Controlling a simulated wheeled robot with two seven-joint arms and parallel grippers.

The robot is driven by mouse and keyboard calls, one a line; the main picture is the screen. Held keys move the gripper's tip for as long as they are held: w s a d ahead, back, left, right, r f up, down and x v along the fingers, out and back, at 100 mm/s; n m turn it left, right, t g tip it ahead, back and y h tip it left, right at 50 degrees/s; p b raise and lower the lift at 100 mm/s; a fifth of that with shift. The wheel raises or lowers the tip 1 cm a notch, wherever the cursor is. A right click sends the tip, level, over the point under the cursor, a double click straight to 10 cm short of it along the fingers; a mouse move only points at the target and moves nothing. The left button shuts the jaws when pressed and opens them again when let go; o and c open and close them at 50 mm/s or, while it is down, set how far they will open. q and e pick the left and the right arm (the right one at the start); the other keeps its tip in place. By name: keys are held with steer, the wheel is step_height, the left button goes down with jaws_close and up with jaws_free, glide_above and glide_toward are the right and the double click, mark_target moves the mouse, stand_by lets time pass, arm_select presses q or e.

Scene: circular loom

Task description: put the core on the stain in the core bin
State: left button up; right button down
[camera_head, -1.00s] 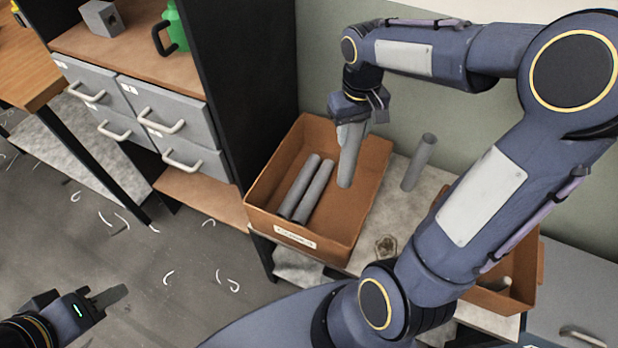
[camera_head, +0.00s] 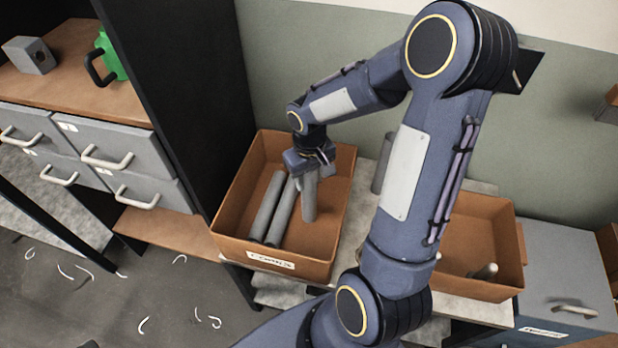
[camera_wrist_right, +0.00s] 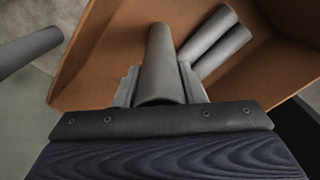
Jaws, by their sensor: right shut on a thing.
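My right gripper (camera_head: 309,168) is shut on a grey cylindrical core (camera_head: 309,197), which hangs nearly upright inside the brown core bin (camera_head: 340,222). In the right wrist view the held core (camera_wrist_right: 160,62) sits between the two fingers. Two more grey cores (camera_head: 267,207) lie side by side on the left of the bin floor, to the left of the held one. Whether the held core touches the bin floor I cannot tell. The stain is hidden behind my right arm. My left gripper is out of view.
Another grey core (camera_head: 383,163) stands upright on the worktop right of the bin, partly behind my arm. A second brown bin (camera_head: 497,235) holds a small item at the right. A dark shelf panel (camera_head: 190,80) rises close on the bin's left.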

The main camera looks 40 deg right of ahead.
steer(key=shift+f, duration=0.25)
steer(key=shift+f, duration=0.15)
steer(key=c, duration=0.9)
jaws_free()
